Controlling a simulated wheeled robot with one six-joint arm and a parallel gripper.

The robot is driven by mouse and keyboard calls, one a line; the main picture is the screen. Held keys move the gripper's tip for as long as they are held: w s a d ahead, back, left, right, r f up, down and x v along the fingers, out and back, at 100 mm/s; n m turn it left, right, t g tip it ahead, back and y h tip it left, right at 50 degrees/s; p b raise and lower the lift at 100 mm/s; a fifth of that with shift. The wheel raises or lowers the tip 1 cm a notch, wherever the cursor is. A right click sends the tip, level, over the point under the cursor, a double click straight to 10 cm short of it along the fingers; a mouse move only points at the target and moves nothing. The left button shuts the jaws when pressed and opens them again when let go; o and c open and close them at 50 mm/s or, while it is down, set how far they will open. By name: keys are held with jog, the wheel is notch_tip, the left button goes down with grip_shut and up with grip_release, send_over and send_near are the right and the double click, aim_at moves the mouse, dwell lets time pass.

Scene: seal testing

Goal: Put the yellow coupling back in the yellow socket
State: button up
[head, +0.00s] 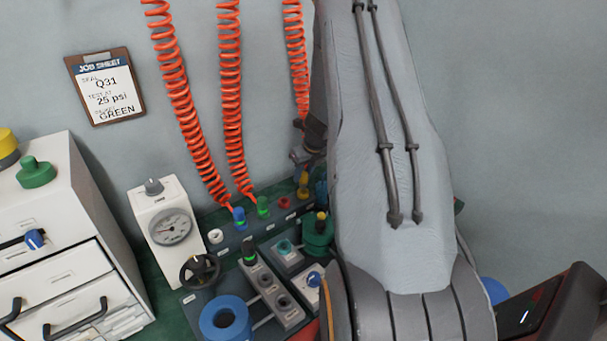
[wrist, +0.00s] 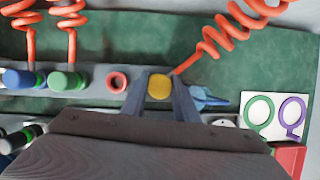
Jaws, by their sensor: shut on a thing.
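My gripper (wrist: 162,95) is shut on the yellow coupling (wrist: 159,87), which sits between its two fingers at the end of an orange coiled hose (wrist: 212,45). In the head view the yellow coupling (head: 303,181) shows as a small yellow piece low beside my dark wrist, close to the back rail.
Left along the rail are an empty red socket (wrist: 117,82), the green coupling (wrist: 66,80) and the blue coupling (wrist: 20,78). A blue piece (wrist: 207,98) lies close right of the fingers. My arm hides the right.

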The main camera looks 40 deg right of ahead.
jog(key=shift+f+b, duration=1.1)
jog(key=shift+f, duration=0.4)
jog(key=o, duration=1.2)
jog(key=v, duration=0.8)
jog(key=shift+p, duration=0.3)
